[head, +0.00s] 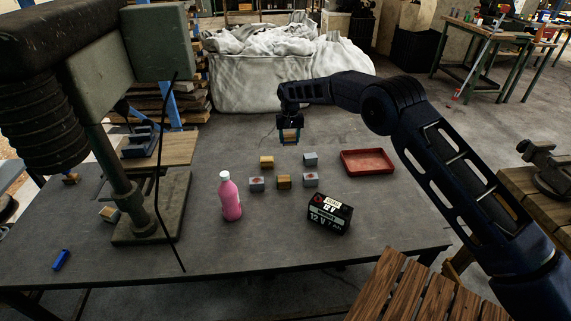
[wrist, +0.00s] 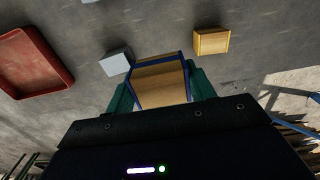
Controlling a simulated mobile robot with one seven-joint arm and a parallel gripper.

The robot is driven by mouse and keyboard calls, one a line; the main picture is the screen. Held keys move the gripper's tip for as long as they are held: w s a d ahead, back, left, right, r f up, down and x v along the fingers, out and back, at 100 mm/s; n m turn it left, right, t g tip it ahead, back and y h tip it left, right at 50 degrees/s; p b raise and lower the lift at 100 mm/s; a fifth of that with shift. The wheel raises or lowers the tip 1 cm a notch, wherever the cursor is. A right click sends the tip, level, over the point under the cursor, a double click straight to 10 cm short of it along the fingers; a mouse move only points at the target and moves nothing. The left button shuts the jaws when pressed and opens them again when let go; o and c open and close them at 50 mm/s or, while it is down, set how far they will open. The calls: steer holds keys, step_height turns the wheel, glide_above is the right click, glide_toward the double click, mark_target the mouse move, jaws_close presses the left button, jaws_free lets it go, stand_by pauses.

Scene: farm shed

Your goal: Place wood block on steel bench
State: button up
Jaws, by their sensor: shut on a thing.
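My gripper (head: 290,143) is shut on a wood block (head: 291,135) and holds it above the far part of the grey steel bench (head: 285,255). In the wrist view, the held wood block (wrist: 160,84) sits between the green fingers (wrist: 160,93), with blue along its edges. The block appears clear of the bench top. Other wood-coloured blocks, one behind (head: 267,161) and one in front (head: 284,182), rest on the bench below and nearer than my gripper.
Grey blocks (head: 310,159) stand among the wood ones. A red tray (head: 367,172) lies to the right, a pink bottle (head: 230,198) and black battery (head: 329,214) nearer. A drill press (head: 150,205) fills the left. The front middle of the bench is bare.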

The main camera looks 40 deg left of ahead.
mark_target(289, 167)
step_height(289, 167, down, 13)
steer(key=shift+f, duration=0.2)
stand_by(0.4)
steer(key=shift+f, duration=0.1)
steer(key=o, duration=1)
step_height(289, 167, up, 12)
steer(key=shift+r, duration=0.1)
steer(key=shift+w, duration=0.1)
